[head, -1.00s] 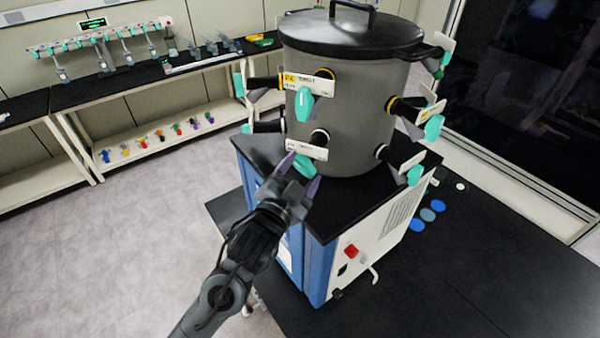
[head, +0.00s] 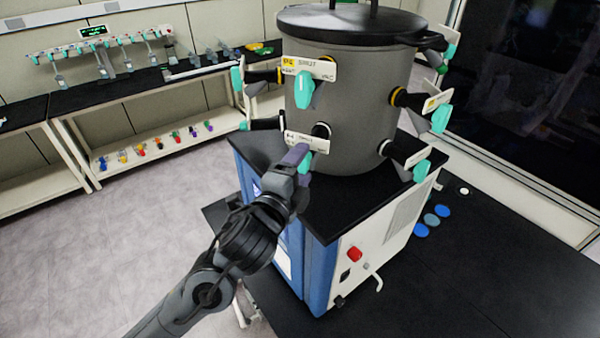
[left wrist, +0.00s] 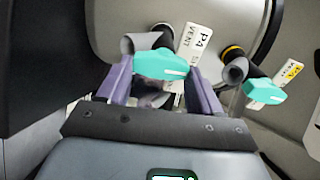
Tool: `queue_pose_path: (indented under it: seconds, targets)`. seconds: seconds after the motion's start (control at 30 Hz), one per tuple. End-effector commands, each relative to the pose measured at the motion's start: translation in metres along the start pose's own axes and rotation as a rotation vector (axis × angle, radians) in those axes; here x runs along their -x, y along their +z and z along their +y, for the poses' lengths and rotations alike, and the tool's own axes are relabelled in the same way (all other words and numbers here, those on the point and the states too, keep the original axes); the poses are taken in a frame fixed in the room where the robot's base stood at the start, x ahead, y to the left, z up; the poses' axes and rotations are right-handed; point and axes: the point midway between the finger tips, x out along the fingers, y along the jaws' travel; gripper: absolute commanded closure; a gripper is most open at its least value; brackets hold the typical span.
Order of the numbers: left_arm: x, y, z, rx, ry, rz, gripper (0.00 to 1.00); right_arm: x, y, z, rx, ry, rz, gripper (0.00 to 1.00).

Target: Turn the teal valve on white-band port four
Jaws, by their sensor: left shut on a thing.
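The grey drum (head: 345,135) has several ports with teal valves. The white-band port's label (head: 306,141) sits low on its front; in the left wrist view the label (left wrist: 195,45) reads P4 and VENT. Its teal valve (head: 306,164) is partly hidden by my left gripper (head: 299,162) in the head view. In the left wrist view the valve (left wrist: 160,64) lies crosswise between the purple fingers of my left gripper (left wrist: 162,80), which is shut on it. My right gripper is not in view.
A yellow-band port with a teal valve (head: 304,90) is just above; it shows at right in the left wrist view (left wrist: 263,92). More teal valves (head: 421,171) stick out at the drum's right. The blue and white cabinet (head: 345,262) is below.

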Motion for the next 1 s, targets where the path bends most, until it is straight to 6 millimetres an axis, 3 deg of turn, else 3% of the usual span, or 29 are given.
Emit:
queue_pose_path:
  seconds: [0.7, 0.73, 0.9, 1.0]
  targets:
    - [0.0001, -0.0001, -0.0001, -0.083, -0.001, 0.001, 0.66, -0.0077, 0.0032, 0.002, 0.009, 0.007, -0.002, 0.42]
    - [0.0001, -0.0001, -0.0001, -0.083, 0.0, 0.001, 0.34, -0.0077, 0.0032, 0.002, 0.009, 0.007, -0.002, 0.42]
    - [0.0001, 0.0, 0.0, -0.082, 0.0, 0.001, 0.1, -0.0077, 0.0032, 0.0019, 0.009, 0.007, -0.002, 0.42]
    - [0.0001, 0.0, 0.0001, -0.082, 0.0, 0.0, 0.1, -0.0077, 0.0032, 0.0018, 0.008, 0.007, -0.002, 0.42]
